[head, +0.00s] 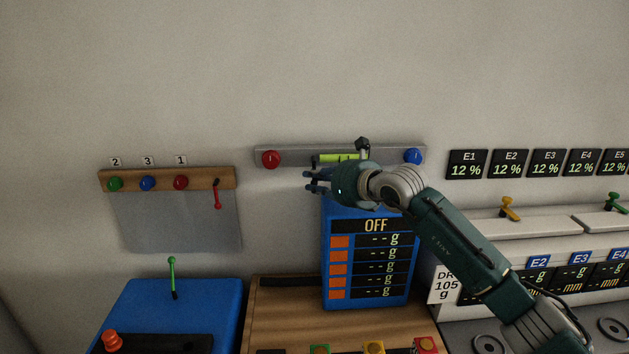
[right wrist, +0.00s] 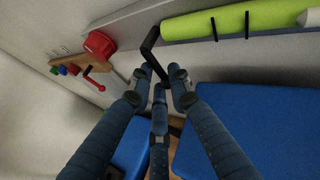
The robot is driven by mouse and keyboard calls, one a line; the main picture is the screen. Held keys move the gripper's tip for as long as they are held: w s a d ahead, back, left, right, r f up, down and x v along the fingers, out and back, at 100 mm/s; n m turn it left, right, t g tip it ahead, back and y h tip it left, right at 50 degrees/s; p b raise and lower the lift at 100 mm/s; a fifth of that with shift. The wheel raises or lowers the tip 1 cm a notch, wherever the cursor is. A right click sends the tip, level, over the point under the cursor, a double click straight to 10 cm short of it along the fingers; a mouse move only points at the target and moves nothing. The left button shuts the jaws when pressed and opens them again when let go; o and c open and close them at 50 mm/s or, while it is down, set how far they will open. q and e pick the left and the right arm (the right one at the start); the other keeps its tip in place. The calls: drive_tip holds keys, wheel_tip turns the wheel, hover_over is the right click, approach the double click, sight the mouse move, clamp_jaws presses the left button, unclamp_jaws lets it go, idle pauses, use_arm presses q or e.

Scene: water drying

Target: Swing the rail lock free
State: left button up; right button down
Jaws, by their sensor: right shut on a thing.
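A grey rail (head: 300,155) is fixed to the wall, with a red knob (head: 270,159) at its left and a blue knob (head: 412,156) at its right. A yellow-green tube (head: 338,158) lies along it. My right gripper (head: 314,182) is just below the rail, left of its middle. In the right wrist view, my right gripper (right wrist: 163,80) is shut on the lower end of a black cranked lever (right wrist: 148,45), apparently the rail lock. The lever is between the red knob (right wrist: 99,44) and the tube (right wrist: 238,19). My left gripper is in neither view.
A blue scale display (head: 376,217) reading OFF stands under my right arm. A wooden peg board (head: 208,184) with coloured knobs and a small red lever (head: 217,194) is on the wall at left. A blue box (head: 210,300) with a green lever stands below. The wall above is clear.

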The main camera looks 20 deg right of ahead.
drive_tip(key=shift+w+d+r, duration=0.1)
drive_tip(key=shift+d+r, duration=0.1)
drive_tip(key=shift+r, duration=0.15)
drive_tip(key=c, duration=1.7)
unclamp_jaws()
drive_tip(key=shift+c, duration=0.2)
drive_tip(key=shift+f, duration=0.1)
drive_tip(key=shift+f, duration=0.1)
drive_tip(key=v, duration=1.2)
